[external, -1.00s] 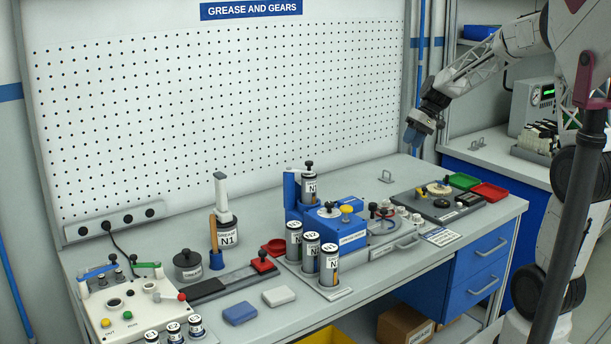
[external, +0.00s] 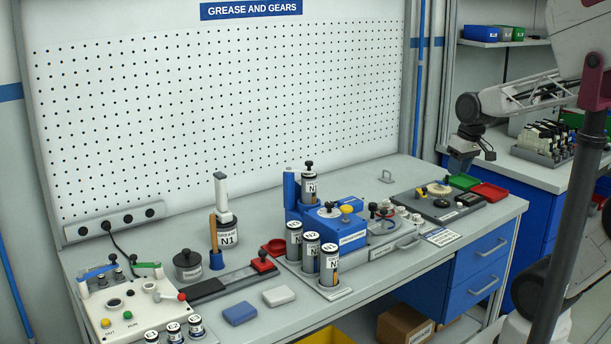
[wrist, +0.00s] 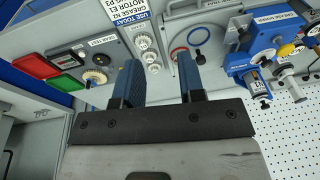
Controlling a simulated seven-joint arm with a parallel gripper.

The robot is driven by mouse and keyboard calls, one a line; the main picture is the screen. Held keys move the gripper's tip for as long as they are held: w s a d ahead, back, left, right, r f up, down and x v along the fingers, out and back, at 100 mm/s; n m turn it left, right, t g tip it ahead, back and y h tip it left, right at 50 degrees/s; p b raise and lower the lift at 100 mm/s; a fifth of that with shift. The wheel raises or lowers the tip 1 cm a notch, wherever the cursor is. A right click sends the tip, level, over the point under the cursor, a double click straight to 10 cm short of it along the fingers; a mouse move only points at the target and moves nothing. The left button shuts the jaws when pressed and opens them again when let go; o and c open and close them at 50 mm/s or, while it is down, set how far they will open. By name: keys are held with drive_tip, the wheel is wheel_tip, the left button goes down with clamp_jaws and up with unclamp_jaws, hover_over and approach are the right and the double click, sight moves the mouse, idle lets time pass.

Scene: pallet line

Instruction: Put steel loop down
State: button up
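A small steel loop (external: 385,176) stands upright on a plate at the back of the bench, left of the dark gear board, in the external view. I cannot make it out in the wrist view. My gripper (external: 461,165) hangs in the air over the right end of the bench, near the green and red trays, well to the right of this loop. In the wrist view its two blue fingers (wrist: 160,82) are apart with nothing between them. The side counter's spot behind my gripper is hidden.
The gear board (external: 440,202) lies below my gripper, with green (external: 464,181) and red (external: 490,192) trays beside it. A blue grease unit (external: 335,225) with tall canisters stands mid-bench. The bench around the loop is mostly clear. A rack of bottles (external: 545,142) stands on the side counter.

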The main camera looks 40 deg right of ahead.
drive_tip(key=shift+t+h, duration=0.3)
drive_tip(key=shift+h, duration=0.2)
drive_tip(key=s, duration=0.1)
drive_tip(key=s+f, duration=0.1)
drive_tip(key=s, duration=0.3)
drive_tip(key=shift+s+a+f, duration=0.2)
drive_tip(key=shift+a+f, duration=0.05)
drive_tip(key=shift+f, duration=0.05)
idle(0.5)
